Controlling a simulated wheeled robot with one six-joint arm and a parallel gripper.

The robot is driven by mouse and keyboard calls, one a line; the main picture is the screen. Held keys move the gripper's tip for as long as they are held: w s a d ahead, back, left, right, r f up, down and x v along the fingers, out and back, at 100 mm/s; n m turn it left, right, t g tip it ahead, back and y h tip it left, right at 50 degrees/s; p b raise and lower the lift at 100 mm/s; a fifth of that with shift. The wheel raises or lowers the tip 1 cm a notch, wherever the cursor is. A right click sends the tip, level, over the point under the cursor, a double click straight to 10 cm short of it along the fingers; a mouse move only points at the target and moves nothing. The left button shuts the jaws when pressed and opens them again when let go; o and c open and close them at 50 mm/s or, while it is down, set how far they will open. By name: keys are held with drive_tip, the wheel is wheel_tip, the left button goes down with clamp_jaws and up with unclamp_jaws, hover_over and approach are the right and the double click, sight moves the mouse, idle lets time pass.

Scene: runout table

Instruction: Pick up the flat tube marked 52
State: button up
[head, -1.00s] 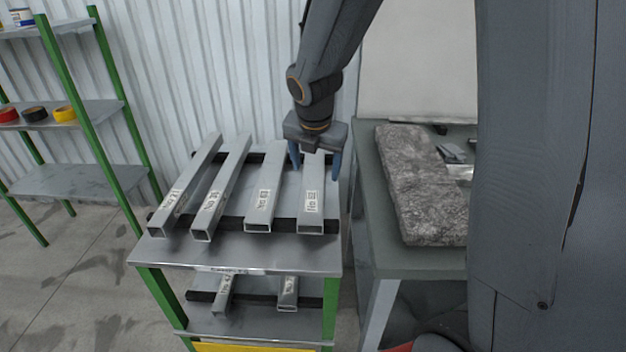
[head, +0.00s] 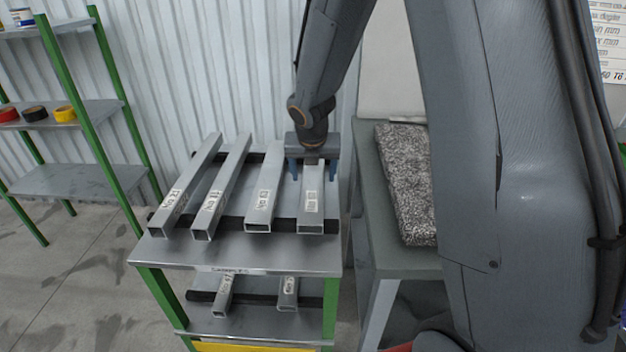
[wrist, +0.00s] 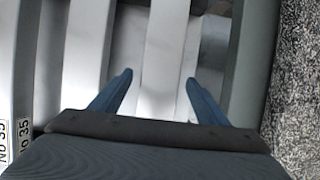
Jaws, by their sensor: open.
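Several grey metal tubes lie side by side on the upper shelf of a small rack. The rightmost one (head: 311,199) is wide and flat, with a white label near its front end that I cannot read. My gripper (head: 312,178) is open over its rear part, pointing down, with one blue finger on each side. In the wrist view this tube (wrist: 167,60) runs between the open fingers (wrist: 159,78), with gaps on both sides. The tube to its left (head: 263,190) is also flat, its label unreadable. Labels at the wrist view's left edge read "No 35".
Two narrower tubes (head: 189,185) (head: 222,188) lie further left on dark strips. A lower shelf holds two short tubes. A speckled slab (head: 408,185) lies on the table close on the right. A green-post shelf stands left.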

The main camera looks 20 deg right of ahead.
drive_tip(key=shift+f, duration=0.1)
drive_tip(key=shift+w, duration=0.1)
drive_tip(key=c, duration=1.6)
